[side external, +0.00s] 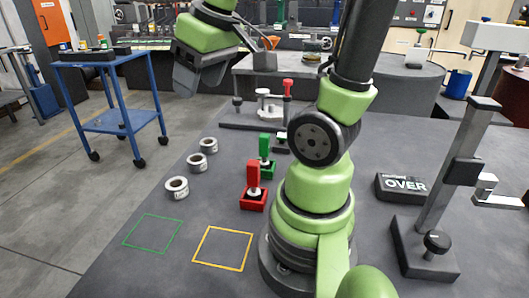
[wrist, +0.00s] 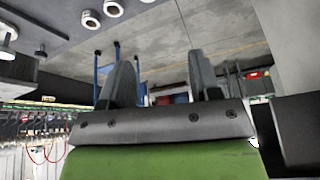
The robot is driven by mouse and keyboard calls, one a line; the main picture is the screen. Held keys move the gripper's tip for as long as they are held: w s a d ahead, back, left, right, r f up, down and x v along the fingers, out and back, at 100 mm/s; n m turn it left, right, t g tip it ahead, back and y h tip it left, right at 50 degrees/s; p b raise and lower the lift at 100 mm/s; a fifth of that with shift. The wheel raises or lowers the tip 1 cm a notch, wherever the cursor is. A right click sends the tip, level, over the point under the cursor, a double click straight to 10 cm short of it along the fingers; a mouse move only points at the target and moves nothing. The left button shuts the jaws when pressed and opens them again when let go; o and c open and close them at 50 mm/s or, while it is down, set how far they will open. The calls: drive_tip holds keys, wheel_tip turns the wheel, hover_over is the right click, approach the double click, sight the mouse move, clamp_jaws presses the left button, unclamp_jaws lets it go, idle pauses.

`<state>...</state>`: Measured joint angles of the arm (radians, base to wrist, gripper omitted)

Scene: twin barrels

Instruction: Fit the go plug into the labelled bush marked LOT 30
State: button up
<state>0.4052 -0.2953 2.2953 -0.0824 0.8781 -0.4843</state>
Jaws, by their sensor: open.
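Three grey ring-shaped bushes lie in a slanting row on the dark bench: a far one (side external: 209,145), a middle one (side external: 196,162) and a near one (side external: 177,188). They carry pale labels whose lettering is too small to read. To their right stand a green-handled plug (side external: 265,145) and a red-handled plug (side external: 253,174), each upright in a block of its own colour. No marking shows which is the go plug. My gripper (side external: 198,85) is open and empty, raised well above and behind the bushes. Its two spread fingers show in the wrist view (wrist: 162,75).
A green outlined square (side external: 153,233) and a yellow one (side external: 223,247) mark clear bench at the front. A measuring stand (side external: 265,108) is behind the plugs. An OVER block (side external: 403,187) and a tall gauge stand (side external: 440,200) are right. A blue trolley (side external: 115,119) stands left.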

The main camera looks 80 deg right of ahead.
drive_tip(key=s+d+f+n+g, duration=0.1)
drive_tip(key=d+f+g, duration=0.15)
drive_tip(key=d, duration=0.35)
drive_tip(key=d+f+n+g, duration=0.1)
drive_tip(key=d+f, duration=0.3)
drive_tip(key=d, duration=0.3)
hover_over(263, 135)
drive_tip(key=shift+n+g, duration=0.3)
drive_tip(key=shift+g, duration=0.15)
drive_tip(key=f, duration=0.3)
drive_tip(key=w+f, duration=0.1)
drive_tip(key=f, duration=0.1)
drive_tip(key=shift+y, duration=0.3)
drive_tip(key=f, duration=0.4)
drive_tip(key=shift+s+d+f, duration=0.2)
drive_tip(key=shift+s+d, duration=0.05)
drive_tip(key=shift+s, duration=0.1)
drive_tip(key=shift+a+f, duration=0.15)
drive_tip(key=shift+f, duration=2.9)
clamp_jaws()
drive_tip(key=shift+r, duration=0.1)
